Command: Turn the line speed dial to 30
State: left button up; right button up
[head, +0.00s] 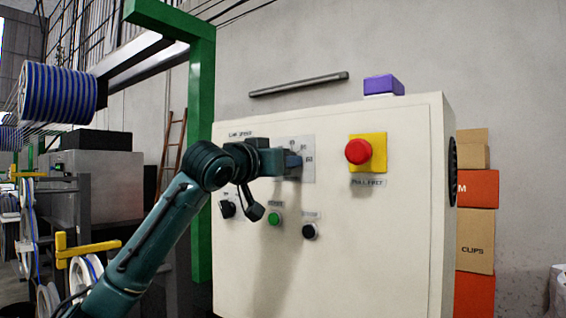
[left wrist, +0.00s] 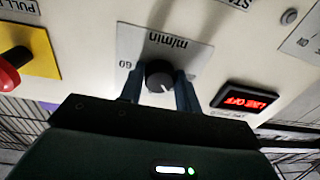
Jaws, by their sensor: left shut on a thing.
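The line speed dial (left wrist: 158,72) is a round black knob on a grey plate (left wrist: 135,42) marked m/min, with 60 readable at one side. In the left wrist view, which looks inverted, my left gripper (left wrist: 160,88) has one finger on each side of the knob and is shut on it. The head view shows my left gripper (head: 294,162) at the plate (head: 308,142) on the cream control cabinet (head: 390,240). There the gripper hides the knob. I cannot read the dial's pointer setting. My right gripper is not in view.
A red mushroom button (head: 358,151) on a yellow plate is right of the dial. A green button (head: 275,218), a black button (head: 309,231) and a black selector (head: 227,208) sit below. A red-lit display (left wrist: 245,98) appears to read LINE OFF.

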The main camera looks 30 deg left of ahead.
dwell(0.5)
pick_arm(q)
jog(key=o, duration=1)
jog(key=shift+s, duration=0.15)
jog(key=s+b, duration=0.1)
jog(key=s, duration=0.3)
jog(key=s+b, duration=0.2)
jog(key=s, duration=0.2)
jog(key=s+b, duration=0.1)
jog(key=s, duration=0.4)
jog(key=shift+a+f, duration=0.25)
jog(key=shift+f, duration=0.05)
jog(key=shift+w+f, duration=0.1)
